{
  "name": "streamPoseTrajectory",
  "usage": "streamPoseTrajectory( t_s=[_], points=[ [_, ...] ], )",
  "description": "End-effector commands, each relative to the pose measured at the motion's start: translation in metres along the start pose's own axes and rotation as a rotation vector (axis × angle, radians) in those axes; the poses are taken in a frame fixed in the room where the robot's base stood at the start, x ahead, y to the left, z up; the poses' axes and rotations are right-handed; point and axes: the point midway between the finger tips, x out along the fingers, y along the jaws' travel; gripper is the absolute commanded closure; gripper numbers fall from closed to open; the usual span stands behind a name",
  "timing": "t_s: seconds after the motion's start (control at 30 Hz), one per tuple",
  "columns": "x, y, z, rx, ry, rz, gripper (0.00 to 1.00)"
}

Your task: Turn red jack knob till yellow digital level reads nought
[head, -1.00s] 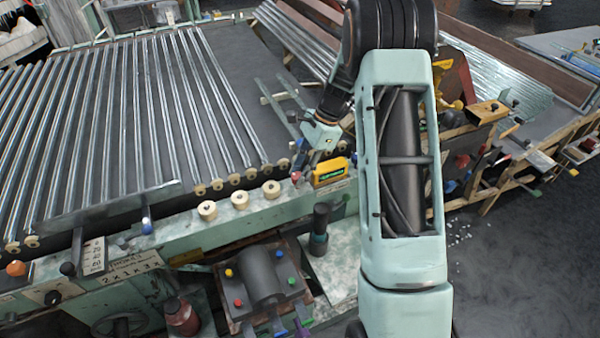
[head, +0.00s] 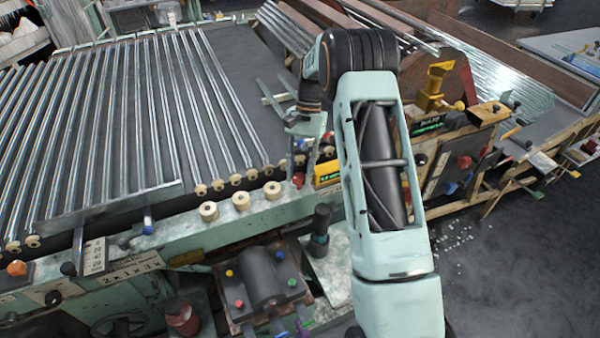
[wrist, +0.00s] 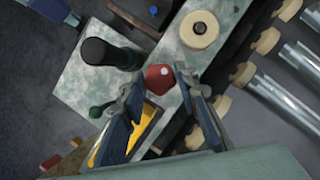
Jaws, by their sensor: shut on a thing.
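The red jack knob (head: 298,180) sits on the pale green bench edge, just left of the yellow digital level. In the wrist view the red knob (wrist: 158,77) lies between the fingertips. My gripper (head: 303,172) is shut on the knob from above; the fingers also show in the wrist view (wrist: 160,82). The yellow digital level (head: 326,168) stands on the bench edge with its right part hidden behind my arm. Its green display is lit, but I cannot read it. In the wrist view the yellow level (wrist: 150,115) shows between and behind the fingers.
Cream rollers (head: 240,200) line the bench edge near the knob. A dark upright handle (head: 320,225) stands just below the level.

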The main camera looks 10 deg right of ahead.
Motion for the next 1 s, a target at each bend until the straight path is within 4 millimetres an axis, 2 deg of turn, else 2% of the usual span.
streamPoseTrajectory(
  t_s=[0.3,0.8,0.83,0.9,1.0],
  points=[
    [-0.0005,-0.0018,0.0005,-0.1,0.0,0.039,0.96],
    [-0.0005,-0.0018,0.0007,-0.115,0.0,0.045,0.96],
    [-0.0005,-0.0018,0.0007,-0.115,0.0,0.045,0.7],
    [-0.0005,-0.0017,0.0007,-0.115,0.0,0.045,0.65],
    [-0.0004,-0.0015,0.0005,-0.114,0.0,0.046,0.65]
  ],
)
